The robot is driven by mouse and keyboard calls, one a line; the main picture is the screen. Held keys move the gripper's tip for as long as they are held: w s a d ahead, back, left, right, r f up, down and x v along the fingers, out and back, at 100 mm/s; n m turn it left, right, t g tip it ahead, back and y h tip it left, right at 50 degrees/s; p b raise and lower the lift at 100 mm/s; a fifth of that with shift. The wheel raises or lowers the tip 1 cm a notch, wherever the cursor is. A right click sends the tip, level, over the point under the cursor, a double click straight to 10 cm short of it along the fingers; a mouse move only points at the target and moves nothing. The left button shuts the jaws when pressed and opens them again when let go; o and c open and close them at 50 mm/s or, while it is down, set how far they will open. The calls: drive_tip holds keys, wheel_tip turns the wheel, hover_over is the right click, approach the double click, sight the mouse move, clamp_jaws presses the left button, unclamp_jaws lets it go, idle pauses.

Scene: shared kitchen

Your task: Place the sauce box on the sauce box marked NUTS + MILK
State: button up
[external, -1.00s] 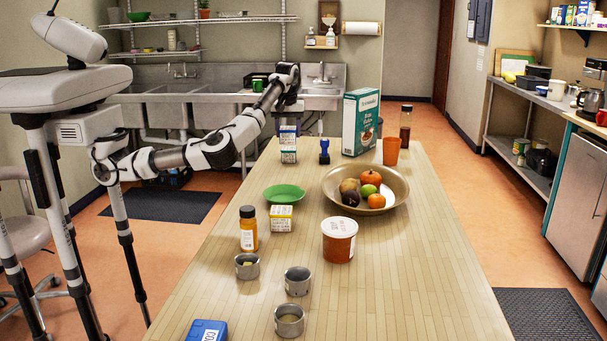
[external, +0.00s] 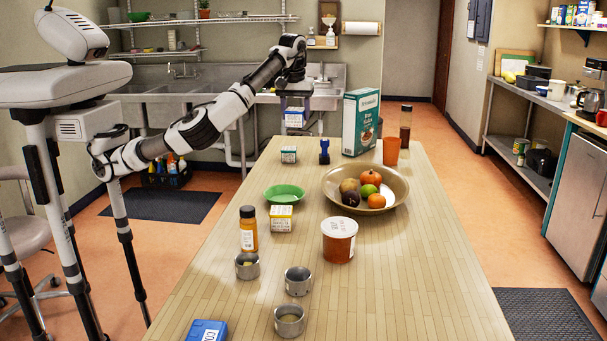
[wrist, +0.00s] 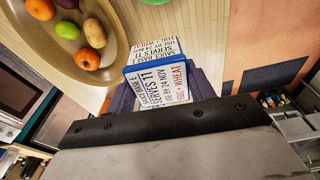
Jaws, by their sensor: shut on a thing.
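A sauce box with white sides and blue edges (external: 294,118) is between the fingers of my gripper (external: 293,104), held in the air above the far left of the table. The wrist view shows this box (wrist: 160,85) with my gripper (wrist: 163,95) shut on it; its print reads "sauce base", "serves 11" and "egg + wheat". A small white and green box (external: 288,155) stands on the table below it. A white box with a yellow top (external: 281,219) stands nearer the camera. The print on both standing boxes is too small to read.
A wide bowl of fruit (external: 333,201) stands right of the standing boxes, with a green dish (external: 284,193) at left. A dark blue object (external: 324,151), a teal carton (external: 360,122), an orange bottle (external: 248,228) and a tub (external: 339,240) also stand there. The right front is clear.

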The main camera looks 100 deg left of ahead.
drive_tip(key=w+d+r+m, duration=0.1)
drive_tip(key=d+r+m, duration=0.1)
drive_tip(key=d, duration=1.2)
drive_tip(key=r+m, duration=0.1)
drive_tip(key=m, duration=0.1)
hover_over(283, 209)
drive_tip(key=shift+t, duration=0.3)
drive_tip(key=shift+s+d+f, duration=0.1)
drive_tip(key=shift+d+f, duration=0.1)
drive_tip(key=shift+f, duration=4.65)
drive_tip(key=shift+s+d+f, duration=0.1)
drive_tip(key=shift+d+f, duration=0.05)
drive_tip(key=shift+f, duration=4.7)
drive_tip(key=shift+f, duration=0.15)
drive_tip(key=o, duration=1)
drive_tip(key=shift+o, duration=0.2)
wheel_tip(283, 209, up, 12)
drive_tip(key=d+b, duration=0.1)
drive_tip(key=shift+s+d, duration=0.35)
